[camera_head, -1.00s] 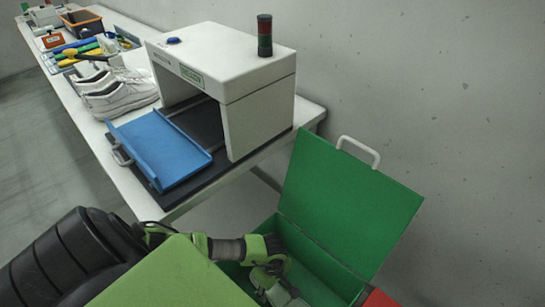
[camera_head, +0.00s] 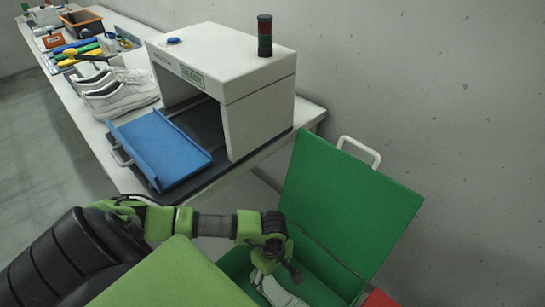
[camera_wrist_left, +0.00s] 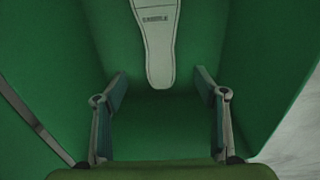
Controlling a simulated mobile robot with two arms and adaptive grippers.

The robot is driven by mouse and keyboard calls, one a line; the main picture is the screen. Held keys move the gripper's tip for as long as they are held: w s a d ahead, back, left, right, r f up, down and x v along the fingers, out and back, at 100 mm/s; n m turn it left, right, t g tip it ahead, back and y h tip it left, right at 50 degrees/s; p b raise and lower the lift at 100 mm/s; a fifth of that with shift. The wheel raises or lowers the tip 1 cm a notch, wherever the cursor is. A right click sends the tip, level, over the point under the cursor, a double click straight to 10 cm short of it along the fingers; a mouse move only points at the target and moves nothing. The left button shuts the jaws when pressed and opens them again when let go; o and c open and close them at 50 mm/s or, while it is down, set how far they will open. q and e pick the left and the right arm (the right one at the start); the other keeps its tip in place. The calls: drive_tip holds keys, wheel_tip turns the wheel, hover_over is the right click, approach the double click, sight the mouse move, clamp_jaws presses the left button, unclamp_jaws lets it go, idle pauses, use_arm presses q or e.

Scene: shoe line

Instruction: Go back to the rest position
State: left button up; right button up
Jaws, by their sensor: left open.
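My left gripper (camera_wrist_left: 160,108) is open and empty in the left wrist view, its two fingers wide apart. In the head view its wrist hangs over the open green box, and the fingertips are hard to make out. A pale shoe-shaped piece (camera_head: 276,289) lies inside the green box (camera_head: 240,262); it also shows in the left wrist view (camera_wrist_left: 158,45), beyond the fingers and apart from them, with small dark lettering on it. The box's green lid (camera_head: 350,195) stands open, with a white handle. My right gripper is not in view.
A white table (camera_head: 85,125) runs along the wall with a white machine (camera_head: 262,110), a blue tray (camera_head: 160,150) and white shoes (camera_head: 115,92). Tools and bins stand at its far end. A red thing (camera_head: 380,298) is beside the green box. The floor at left is clear.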

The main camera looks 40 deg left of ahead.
use_arm(q)
wheel_tip(320, 180, up, 2)
idle(0.5)
